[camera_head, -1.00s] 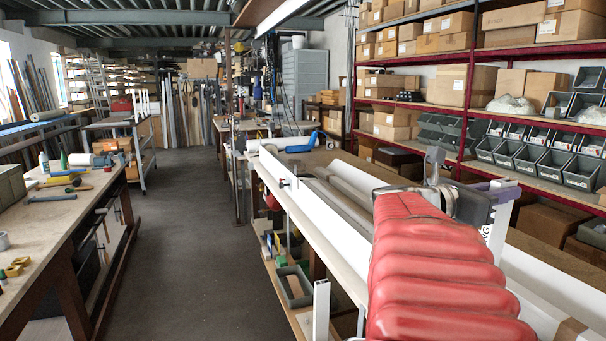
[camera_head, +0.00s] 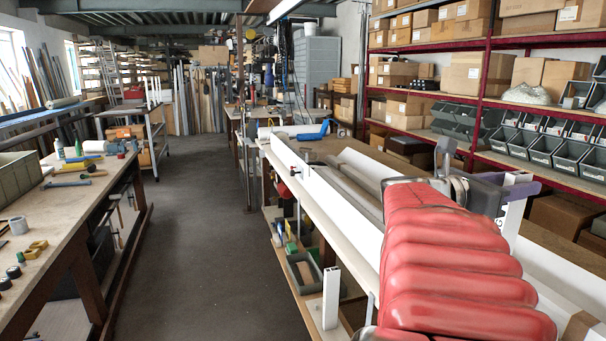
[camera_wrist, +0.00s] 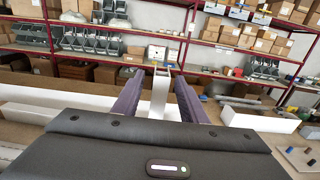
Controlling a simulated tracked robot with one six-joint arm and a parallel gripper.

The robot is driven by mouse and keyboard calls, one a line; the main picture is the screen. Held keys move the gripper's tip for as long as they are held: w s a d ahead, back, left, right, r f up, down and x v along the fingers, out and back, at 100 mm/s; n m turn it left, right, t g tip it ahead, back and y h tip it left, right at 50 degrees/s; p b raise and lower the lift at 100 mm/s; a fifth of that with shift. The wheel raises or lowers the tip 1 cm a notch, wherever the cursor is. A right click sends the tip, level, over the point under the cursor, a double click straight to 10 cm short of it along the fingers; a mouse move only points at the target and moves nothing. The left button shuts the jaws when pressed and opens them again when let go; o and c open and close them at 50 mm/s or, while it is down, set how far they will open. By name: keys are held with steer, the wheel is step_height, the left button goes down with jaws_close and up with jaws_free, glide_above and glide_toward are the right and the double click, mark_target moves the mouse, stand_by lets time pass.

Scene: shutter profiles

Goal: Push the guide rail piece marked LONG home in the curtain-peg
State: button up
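My gripper (camera_wrist: 160,90) shows two purple fingers in the wrist view, one on each side of a white upright rail piece (camera_wrist: 160,93). In the head view, a dark purple finger lies against this white piece (camera_head: 514,205), and part of a dark letter shows on its face below the finger. The piece stands roughly upright above the bench, and its lower end is hidden behind my red-sleeved arm. I cannot make out the curtain-peg for certain in either view.
Long white profiles (camera_head: 345,190) lie along the bench under my arm. A board with blue and black pegs (camera_wrist: 300,158) is at the wrist view's lower right. Red shelving (camera_head: 476,90) stands behind; the left aisle is clear.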

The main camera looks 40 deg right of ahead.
steer(key=v, duration=1.3)
steer(key=shift+a, duration=0.1)
stand_by(0.8)
steer(key=w+a+f+m+t+y, duration=0.35)
steer(key=a+f+m, duration=0.2)
steer(key=f, duration=0.55)
steer(key=w+a+f+m+t+y, duration=0.2)
steer(key=a+f+m+t+y, duration=0.25)
steer(key=f, duration=0.55)
steer(key=w+a+f+m+t+y, duration=0.1)
steer(key=w+a+f+y, duration=0.1)
steer(key=a, duration=0.8)
steer(key=w+a+f+m+t+y, duration=0.1)
steer(key=w+a+f+t+y, duration=0.1)
steer(key=a, duration=0.9)
steer(key=w+a+f+m+t+y, duration=0.1)
steer(key=a+y, duration=0.3)
steer(key=a, duration=0.6)
steer(key=shift+w+a+f+t, duration=0.3)
steer(key=shift+w+f+t, duration=0.25)
steer(key=shift+w, duration=0.2)
